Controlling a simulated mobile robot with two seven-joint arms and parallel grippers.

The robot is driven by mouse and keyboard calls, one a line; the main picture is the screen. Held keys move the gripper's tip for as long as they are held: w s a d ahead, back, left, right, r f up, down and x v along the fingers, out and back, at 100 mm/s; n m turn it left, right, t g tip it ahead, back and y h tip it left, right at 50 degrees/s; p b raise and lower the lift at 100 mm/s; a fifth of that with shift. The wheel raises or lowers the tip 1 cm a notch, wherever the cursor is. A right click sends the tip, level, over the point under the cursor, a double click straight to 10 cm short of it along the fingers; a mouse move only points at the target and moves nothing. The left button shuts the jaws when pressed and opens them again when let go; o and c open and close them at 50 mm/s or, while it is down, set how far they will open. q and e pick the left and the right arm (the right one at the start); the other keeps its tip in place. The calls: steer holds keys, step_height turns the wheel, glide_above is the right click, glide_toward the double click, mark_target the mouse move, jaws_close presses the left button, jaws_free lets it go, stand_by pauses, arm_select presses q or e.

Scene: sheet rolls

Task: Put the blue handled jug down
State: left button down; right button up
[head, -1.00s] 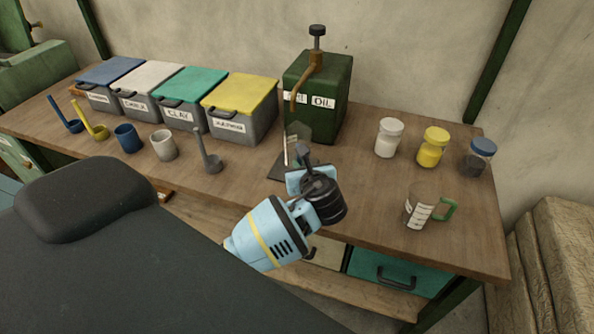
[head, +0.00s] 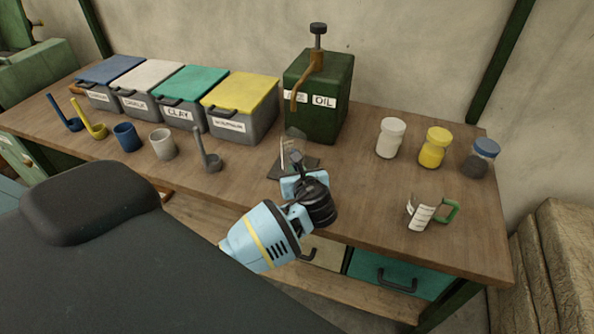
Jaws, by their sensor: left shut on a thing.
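My left gripper (head: 296,162) reaches over the bench from the front and is shut on a clear jug (head: 286,150) with white markings. The jug is mostly see-through, and its handle is hidden by the gripper, so I cannot see the handle's colour. The jug is over a dark flat mat (head: 309,163) in front of the oil can. I cannot tell whether its base touches the mat. Another clear jug, with a green handle (head: 450,211), stands at the right front of the bench. My right gripper is not in view.
The green oil can (head: 325,120) stands close behind the mat. Lidded bins (head: 240,98), cups (head: 163,145) and ladles (head: 209,160) fill the left. Three jars (head: 433,150) stand back right. Bare bench top (head: 360,195) lies between the mat and the green-handled jug.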

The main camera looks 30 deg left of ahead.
arm_select(q)
steer(key=shift+f, duration=0.1)
steer(key=c, duration=1.5)
jaws_free()
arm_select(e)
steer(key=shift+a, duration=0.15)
arm_select(q)
steer(key=shift+o, duration=0.2)
